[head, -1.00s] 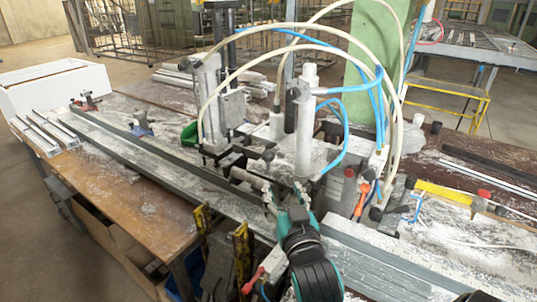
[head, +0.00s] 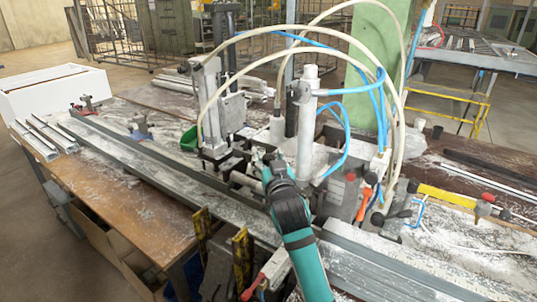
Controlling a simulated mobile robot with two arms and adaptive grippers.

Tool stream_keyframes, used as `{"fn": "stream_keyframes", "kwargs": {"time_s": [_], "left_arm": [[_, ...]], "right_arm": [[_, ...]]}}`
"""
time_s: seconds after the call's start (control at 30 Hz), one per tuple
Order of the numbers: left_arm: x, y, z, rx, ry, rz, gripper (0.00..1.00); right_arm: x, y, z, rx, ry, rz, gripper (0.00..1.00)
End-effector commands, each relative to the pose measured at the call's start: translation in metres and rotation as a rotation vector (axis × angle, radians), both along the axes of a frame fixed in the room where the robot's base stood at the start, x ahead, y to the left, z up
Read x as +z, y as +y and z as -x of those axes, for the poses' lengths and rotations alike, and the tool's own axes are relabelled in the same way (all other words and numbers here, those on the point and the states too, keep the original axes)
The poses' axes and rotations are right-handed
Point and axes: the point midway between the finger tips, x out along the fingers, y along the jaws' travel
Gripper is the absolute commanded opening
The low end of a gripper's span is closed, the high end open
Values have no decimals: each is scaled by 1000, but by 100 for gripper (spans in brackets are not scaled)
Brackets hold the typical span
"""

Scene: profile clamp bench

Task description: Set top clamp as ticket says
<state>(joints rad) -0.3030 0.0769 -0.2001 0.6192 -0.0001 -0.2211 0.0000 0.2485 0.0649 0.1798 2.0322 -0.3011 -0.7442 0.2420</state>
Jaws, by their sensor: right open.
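The clamp machine stands in the middle of the bench. It has a grey upright cylinder unit (head: 208,105) on the left and a pale upright cylinder (head: 306,125) on the right, with hoses running off them. I cannot tell which part is the top clamp. My right gripper (head: 266,155) is open, in front of the machine between these two uprights. Its fingers are small and partly lost against the metal, so I cannot tell whether they touch anything. My left gripper is not in view. I cannot make out a ticket.
A long grey profile rail (head: 160,157) runs along the bench. Blue and cream hoses arch over the machine. An orange-red handle (head: 363,204) and a yellow bar (head: 446,195) are to the right. A green bin (head: 189,138) stands behind the rail. The wooden bench top (head: 125,190) at front left is mostly clear.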

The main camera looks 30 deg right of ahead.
Motion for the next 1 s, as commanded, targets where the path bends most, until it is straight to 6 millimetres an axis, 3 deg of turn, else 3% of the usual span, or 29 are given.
{"fn": "stream_keyframes", "kwargs": {"time_s": [0.37,0.73,1.0], "left_arm": [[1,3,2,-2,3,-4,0],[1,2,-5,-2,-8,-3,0],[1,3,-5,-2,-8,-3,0]], "right_arm": [[0,-2,-5,0,0,-1,50],[0,-2,-4,0,0,0,2],[-1,-2,-4,0,1,0,0]]}}
